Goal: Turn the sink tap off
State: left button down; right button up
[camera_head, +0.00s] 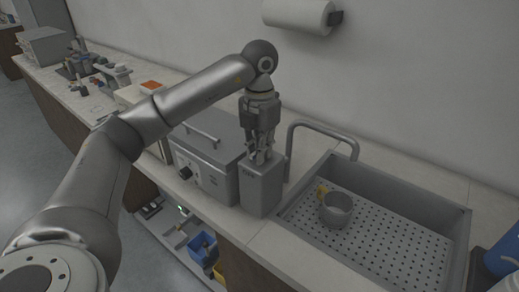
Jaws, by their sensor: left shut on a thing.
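The sink tap (322,127) is a grey arched pipe at the left rear of the sink (460,232). No water stream can be made out below its spout. My left gripper (259,157) points down just left of the tap, at the top of an upright grey box (263,190). It is shut on a small part there, seemingly the tap handle, which the fingers mostly hide. My right gripper is not in view.
A metal cup (336,209) with a yellow part beside it stands on the sink's perforated floor. A grey machine (208,160) with a black knob adjoins the box on the left. A paper roll (298,14) hangs on the wall. A blue object (503,255) is at the right edge.

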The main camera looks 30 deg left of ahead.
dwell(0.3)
pick_arm(q)
jog(key=c, duration=1.4)
grip_release()
notch_tip(320, 180, up, 12)
jog(key=shift+f, duration=0.1)
